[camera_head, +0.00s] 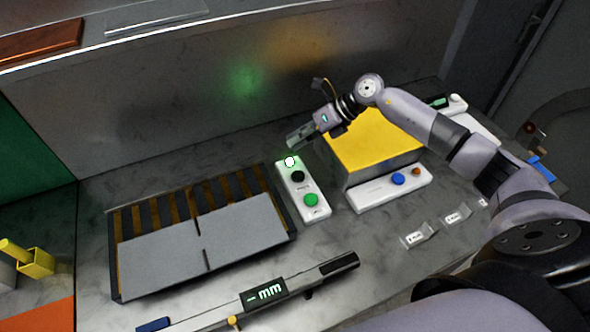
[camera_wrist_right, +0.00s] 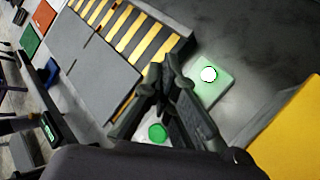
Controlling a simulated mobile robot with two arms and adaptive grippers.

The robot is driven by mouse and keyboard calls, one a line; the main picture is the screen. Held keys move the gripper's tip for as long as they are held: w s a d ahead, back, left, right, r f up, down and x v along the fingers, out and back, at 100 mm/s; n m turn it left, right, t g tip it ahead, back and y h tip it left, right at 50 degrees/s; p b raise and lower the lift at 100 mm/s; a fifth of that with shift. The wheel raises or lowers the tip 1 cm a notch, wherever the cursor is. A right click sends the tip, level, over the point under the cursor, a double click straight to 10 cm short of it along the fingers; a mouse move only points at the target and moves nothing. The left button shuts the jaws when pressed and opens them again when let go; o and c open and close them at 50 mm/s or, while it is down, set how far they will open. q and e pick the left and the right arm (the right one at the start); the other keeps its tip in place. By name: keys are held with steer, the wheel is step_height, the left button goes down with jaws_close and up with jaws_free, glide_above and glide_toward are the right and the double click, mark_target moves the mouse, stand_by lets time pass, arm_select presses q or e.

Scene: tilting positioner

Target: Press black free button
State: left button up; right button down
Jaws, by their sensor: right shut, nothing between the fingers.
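A white button box (camera_head: 319,212) stands on the grey bench. It carries a lit white-green lamp (camera_head: 290,161) at its far end, a black button (camera_head: 297,176) in the middle and a green button (camera_head: 311,199) at its near end. My right gripper (camera_head: 292,145) is shut and empty, above the far end of the box near the lamp. In the right wrist view, its fingers (camera_wrist_right: 168,66) cover the black button, between the lamp (camera_wrist_right: 209,74) and the green button (camera_wrist_right: 157,132). I cannot tell whether they touch it. My left gripper is not in view.
A slatted platform (camera_head: 120,219) with grey plates lies left of the box. A yellow block (camera_head: 372,145) on a white base with blue and orange buttons stands right. A digital caliper (camera_head: 264,292) lies in front. A metal wall (camera_head: 170,120) rises behind.

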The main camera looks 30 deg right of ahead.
mark_target(299, 173)
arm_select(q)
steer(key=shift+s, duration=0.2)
arm_select(e)
steer(key=shift+s+d, duration=0.2)
steer(key=shift+d, duration=0.15)
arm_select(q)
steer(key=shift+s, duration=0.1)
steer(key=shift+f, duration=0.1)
arm_select(e)
steer(key=shift+f, duration=0.15)
arm_select(q)
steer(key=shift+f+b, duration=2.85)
steer(key=shift+b, duration=0.1)
arm_select(e)
steer(key=shift+f, duration=4.25)
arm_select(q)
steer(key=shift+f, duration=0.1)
arm_select(e)
steer(key=shift+f, duration=0.1)
steer(key=shift+f+b, duration=0.4)
steer(key=shift+b, duration=0.1)
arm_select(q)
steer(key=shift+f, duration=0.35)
